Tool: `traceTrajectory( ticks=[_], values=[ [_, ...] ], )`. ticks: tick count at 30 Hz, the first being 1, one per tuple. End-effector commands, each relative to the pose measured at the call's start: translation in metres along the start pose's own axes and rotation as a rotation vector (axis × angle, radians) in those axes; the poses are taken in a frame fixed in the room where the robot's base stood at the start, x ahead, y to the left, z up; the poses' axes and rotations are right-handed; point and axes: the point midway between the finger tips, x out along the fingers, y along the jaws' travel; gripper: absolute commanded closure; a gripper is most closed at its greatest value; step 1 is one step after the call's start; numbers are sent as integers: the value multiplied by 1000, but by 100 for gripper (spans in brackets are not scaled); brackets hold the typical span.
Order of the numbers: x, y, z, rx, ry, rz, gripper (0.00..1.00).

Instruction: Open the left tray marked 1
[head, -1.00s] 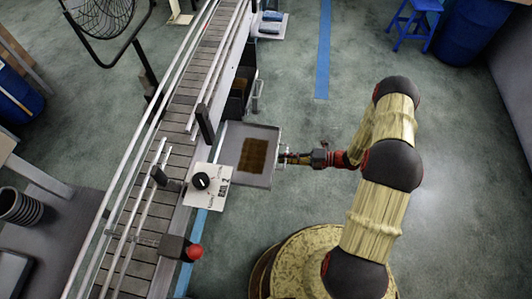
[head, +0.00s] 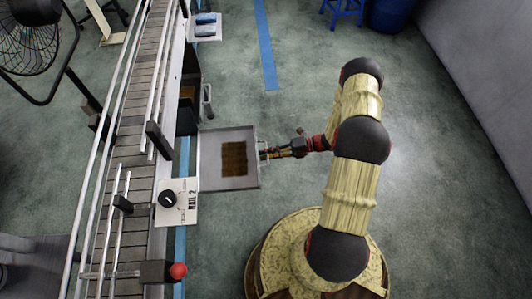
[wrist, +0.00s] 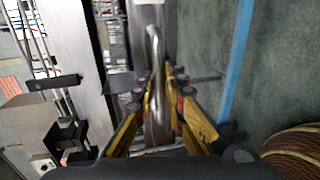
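The grey metal tray (head: 212,178) stands pulled out from the right side of the conveyor, with a brown square patch on its floor. No number can be read on it. My gripper (head: 265,153) is at the handle on the tray's right edge. In the wrist view, the curved metal handle bar (wrist: 154,50) runs between the yellow fingers of my gripper (wrist: 160,85), which close in on it from both sides. The exact contact at the fingertips is hard to see.
A white panel with a black knob (head: 168,199) and a red button (head: 178,270) are on the conveyor (head: 127,140). Another handle (head: 208,101) sticks out farther back.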

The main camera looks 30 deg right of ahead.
Motion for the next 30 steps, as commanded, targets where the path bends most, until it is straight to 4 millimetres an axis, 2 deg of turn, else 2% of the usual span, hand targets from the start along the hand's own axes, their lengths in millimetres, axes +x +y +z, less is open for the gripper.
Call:
traceTrajectory(
  ticks=[6, 17, 20, 30],
  values=[
    [0, 0, 0, 0, 0, 1, 75],
    [-6, 1, 1, -1, -2, 1, 75],
    [-18, 1, 1, -1, -3, 1, 75],
    [-85, 0, 1, -2, -3, 1, 75]
  ],
)
